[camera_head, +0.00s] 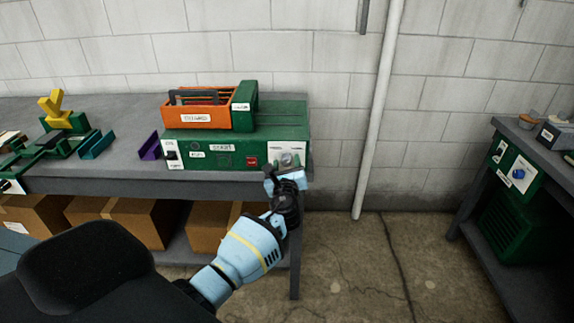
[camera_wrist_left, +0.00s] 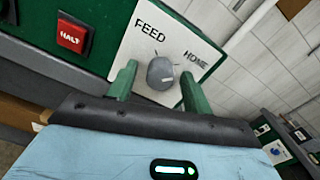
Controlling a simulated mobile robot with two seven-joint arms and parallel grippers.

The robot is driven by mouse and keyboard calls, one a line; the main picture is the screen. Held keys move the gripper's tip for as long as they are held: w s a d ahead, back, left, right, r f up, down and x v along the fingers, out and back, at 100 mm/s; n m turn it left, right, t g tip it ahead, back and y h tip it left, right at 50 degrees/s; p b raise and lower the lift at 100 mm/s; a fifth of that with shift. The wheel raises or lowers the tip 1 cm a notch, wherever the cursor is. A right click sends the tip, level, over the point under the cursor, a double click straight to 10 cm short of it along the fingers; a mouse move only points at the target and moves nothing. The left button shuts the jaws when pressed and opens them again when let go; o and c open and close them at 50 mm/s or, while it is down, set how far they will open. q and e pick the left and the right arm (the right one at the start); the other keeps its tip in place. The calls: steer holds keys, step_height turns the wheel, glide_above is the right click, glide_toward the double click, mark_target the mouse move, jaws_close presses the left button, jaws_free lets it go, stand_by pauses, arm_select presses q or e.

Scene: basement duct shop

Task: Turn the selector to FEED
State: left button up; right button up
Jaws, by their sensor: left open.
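The selector (camera_wrist_left: 160,73) is a round grey knob on a white plate (camera_wrist_left: 195,40) marked FEED at upper left and HOME at right. I cannot tell for sure which word its small pale mark points to. In the head view the selector (camera_head: 287,159) sits at the right end of the green machine's (camera_head: 220,136) front. My left gripper (camera_head: 286,178) is just in front of that plate. In the wrist view its two green fingers (camera_wrist_left: 160,88) are apart, one on each side of the knob, with gaps showing. My right gripper is not in view.
A red HALT button (camera_wrist_left: 73,36) is left of the plate. An orange tray (camera_head: 200,116) sits on the machine, which stands at the right end of a grey bench (camera_head: 100,184). Cardboard boxes (camera_head: 140,222) are below. A pale pipe (camera_head: 378,110) runs down the wall.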

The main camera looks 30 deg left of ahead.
arm_select(q)
steer(key=c, duration=1)
steer(key=shift+o, duration=0.2)
